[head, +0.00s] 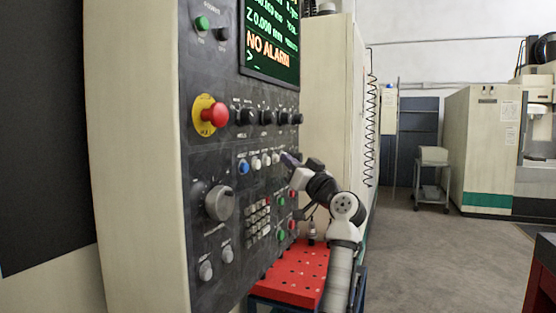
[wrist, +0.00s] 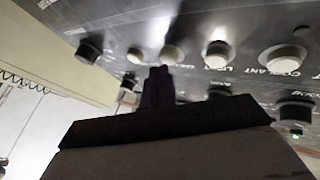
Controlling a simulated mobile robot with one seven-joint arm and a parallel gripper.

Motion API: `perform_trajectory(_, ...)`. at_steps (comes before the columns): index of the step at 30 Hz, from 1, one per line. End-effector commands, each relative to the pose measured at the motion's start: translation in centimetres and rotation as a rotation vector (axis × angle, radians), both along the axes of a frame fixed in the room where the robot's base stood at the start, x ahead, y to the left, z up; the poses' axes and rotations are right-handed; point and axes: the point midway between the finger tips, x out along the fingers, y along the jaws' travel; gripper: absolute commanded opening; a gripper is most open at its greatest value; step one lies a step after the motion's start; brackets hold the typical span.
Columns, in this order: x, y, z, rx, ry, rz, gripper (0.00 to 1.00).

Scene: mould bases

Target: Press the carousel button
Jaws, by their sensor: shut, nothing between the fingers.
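A row of small white buttons runs across the dark control panel (head: 228,140), with a blue button (head: 243,167) at its left end. I cannot tell which white button is the carousel one, as the labels are too blurred. My gripper (head: 287,157) is shut and empty, its tip close to the panel at the right end of this row. In the wrist view the dark shut fingers (wrist: 158,72) point at the row, just below two white buttons, one to the right (wrist: 172,55) and one to the left (wrist: 137,55). I cannot tell whether the tip touches either.
A red emergency stop (head: 213,114) on a yellow ring and black knobs (head: 267,117) sit above the row. A large grey dial (head: 219,203) and a keypad (head: 257,217) lie below. The screen (head: 270,40) reads NO ALARM. A red table (head: 295,280) stands below the panel.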

Motion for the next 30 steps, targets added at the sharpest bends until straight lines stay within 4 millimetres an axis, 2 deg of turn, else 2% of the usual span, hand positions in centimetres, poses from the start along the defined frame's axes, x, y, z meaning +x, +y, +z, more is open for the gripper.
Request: perform_trajectory(30,0.2,0.63,-0.04,-0.001,0.001,0.0,0.0)
